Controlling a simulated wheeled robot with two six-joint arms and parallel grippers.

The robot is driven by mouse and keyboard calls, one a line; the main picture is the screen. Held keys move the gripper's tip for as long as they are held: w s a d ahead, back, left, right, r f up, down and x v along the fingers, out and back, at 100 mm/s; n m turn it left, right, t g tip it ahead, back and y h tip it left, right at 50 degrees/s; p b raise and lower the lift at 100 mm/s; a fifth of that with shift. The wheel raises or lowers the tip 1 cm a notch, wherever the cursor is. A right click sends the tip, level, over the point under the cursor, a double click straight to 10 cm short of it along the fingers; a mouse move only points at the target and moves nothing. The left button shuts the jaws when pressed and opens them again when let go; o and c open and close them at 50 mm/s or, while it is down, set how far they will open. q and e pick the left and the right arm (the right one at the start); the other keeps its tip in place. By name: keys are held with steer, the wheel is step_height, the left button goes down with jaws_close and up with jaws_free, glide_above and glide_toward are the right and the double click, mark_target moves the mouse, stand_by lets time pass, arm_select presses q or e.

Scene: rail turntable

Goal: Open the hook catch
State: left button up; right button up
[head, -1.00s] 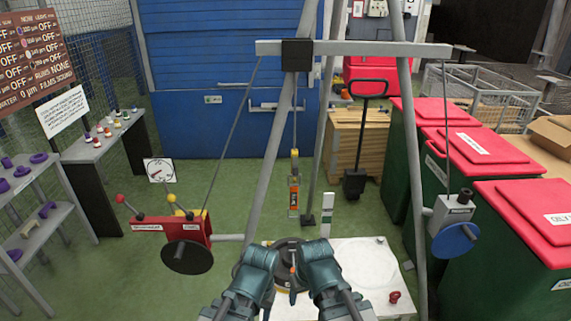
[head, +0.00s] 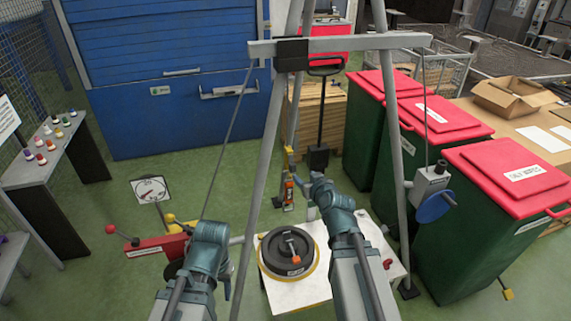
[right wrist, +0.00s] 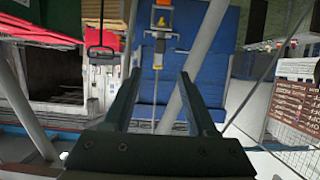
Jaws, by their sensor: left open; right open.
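The hook assembly hangs on a line from the crossbar, with a yellow upper part and an orange labelled body (head: 289,192). In the right wrist view its yellow and dark end (right wrist: 162,18) shows at the top, beyond the fingers. The catch itself is too small to make out. My right gripper (head: 317,180) is raised just right of the hook; in the right wrist view its two fingers (right wrist: 156,78) are apart with nothing held between them. My left gripper (head: 203,236) is low at the left, in front of the red winch box (head: 155,247); its fingertips are mostly hidden.
A dark round weight (head: 289,252) with an orange-topped centre stands on a white board (head: 300,296) below the hook. Grey frame legs (head: 262,170) stand close to both arms. Red-lidded green bins (head: 470,230) line the right.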

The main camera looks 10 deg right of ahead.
mark_target(294, 167)
steer(key=b+x, duration=0.5)
steer(key=x, duration=0.8)
steer(key=shift+w+f, duration=0.25)
steer(key=shift+w, duration=0.05)
jaws_close()
stand_by(1.0)
